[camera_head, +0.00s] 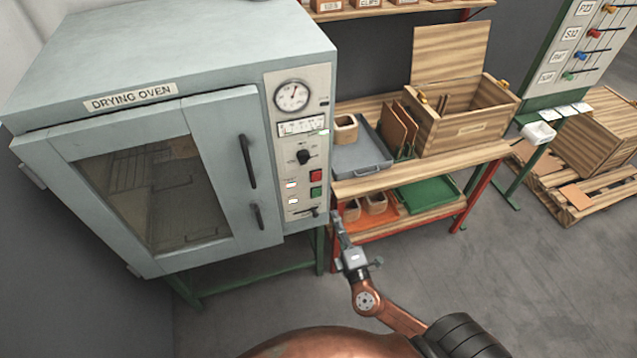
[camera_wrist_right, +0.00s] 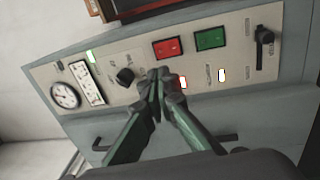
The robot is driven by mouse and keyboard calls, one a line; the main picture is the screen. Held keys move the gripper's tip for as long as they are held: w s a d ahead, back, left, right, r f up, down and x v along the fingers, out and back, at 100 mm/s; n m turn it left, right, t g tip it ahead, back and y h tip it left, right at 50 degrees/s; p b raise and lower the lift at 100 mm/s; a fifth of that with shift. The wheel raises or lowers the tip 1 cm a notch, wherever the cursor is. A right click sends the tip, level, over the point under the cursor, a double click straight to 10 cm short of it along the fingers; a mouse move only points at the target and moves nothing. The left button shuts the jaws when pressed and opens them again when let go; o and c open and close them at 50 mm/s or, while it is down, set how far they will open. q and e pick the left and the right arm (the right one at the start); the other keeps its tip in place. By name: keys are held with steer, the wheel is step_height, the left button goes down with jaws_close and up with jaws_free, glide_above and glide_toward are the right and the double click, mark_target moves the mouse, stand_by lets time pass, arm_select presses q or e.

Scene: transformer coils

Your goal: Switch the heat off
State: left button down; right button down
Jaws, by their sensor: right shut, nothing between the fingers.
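The grey drying oven (camera_head: 130,100) stands at the left with its doors shut. Its control panel (camera_head: 298,140) carries a round gauge (camera_head: 292,96), a black knob (camera_head: 304,157), a red button (camera_head: 316,176), a green button (camera_head: 315,191) and a black lever (camera_head: 308,212) at the bottom. In the right wrist view the red button (camera_wrist_right: 167,47), green button (camera_wrist_right: 212,38), knob (camera_wrist_right: 125,76) and lever (camera_wrist_right: 264,42) show clearly. My right gripper (camera_head: 336,216) is shut and empty, beside the panel's lower end. Its fingertips (camera_wrist_right: 160,75) overlap the panel below the red button; contact cannot be told. Labels are unreadable.
Small lamps on the panel (camera_wrist_right: 221,75) look lit. Right of the oven, a wooden bench (camera_head: 420,172) holds a grey tray (camera_head: 362,158) and a wooden crate (camera_head: 465,135). A green tray (camera_head: 428,194) is on its lower shelf. The floor in front (camera_head: 530,280) is clear.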

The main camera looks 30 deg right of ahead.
mark_target(318, 175)
steer(key=p+x, duration=0.3)
steer(key=x, duration=1.1)
